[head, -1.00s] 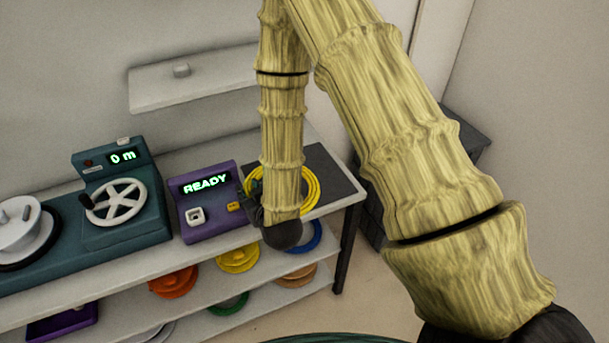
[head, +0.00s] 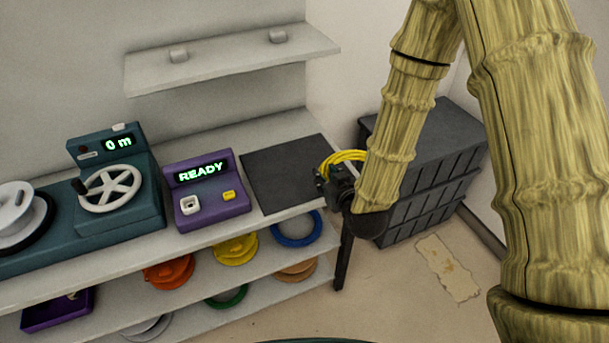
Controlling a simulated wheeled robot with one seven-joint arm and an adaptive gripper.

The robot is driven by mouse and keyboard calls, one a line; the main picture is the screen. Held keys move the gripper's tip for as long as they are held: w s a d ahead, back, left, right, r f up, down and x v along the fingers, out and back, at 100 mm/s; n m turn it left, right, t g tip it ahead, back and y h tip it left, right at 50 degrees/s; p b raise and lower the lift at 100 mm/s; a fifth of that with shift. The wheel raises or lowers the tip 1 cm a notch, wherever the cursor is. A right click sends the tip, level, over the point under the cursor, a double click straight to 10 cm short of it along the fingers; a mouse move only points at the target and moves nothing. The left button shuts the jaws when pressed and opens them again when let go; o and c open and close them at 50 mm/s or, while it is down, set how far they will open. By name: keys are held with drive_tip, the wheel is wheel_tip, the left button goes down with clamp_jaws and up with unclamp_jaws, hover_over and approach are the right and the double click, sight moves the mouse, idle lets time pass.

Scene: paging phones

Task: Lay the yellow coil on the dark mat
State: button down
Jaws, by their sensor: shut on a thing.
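The yellow coil (head: 345,157) is partly hidden behind my gripper (head: 335,180) and my arm. My gripper is shut on the coil and holds it just right of the table's right end, near the dark crate. The dark mat (head: 291,172) lies flat and bare at the right end of the tabletop.
A purple device (head: 207,190) reading READY stands left of the mat. A teal machine (head: 117,190) with a hand wheel is farther left. Coils, among them a blue coil (head: 297,228), lie on the shelf below. A dark ribbed crate (head: 440,160) stands right of the table.

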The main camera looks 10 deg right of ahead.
drive_tip(key=s+a+f+n+g+y+b, duration=0.1)
drive_tip(key=s+a+n+g+y+b, duration=0.2)
drive_tip(key=s+a+n+y+b, duration=0.25)
drive_tip(key=s+a+f+n+g+y+b, duration=0.2)
drive_tip(key=a+n+g+y+b, duration=0.15)
drive_tip(key=a+b, duration=0.4)
drive_tip(key=n+p, duration=0.1)
hover_over(282, 186)
drive_tip(key=shift+w+f, duration=0.1)
drive_tip(key=shift+f, duration=0.4)
wheel_tip(282, 186, down, 4)
drive_tip(key=shift+w+r+g, duration=0.1)
drive_tip(key=shift+r+g, duration=0.1)
drive_tip(key=shift+g, duration=0.05)
drive_tip(key=c, duration=1.1)
unclamp_jaws()
drive_tip(key=shift+o, duration=0.2)
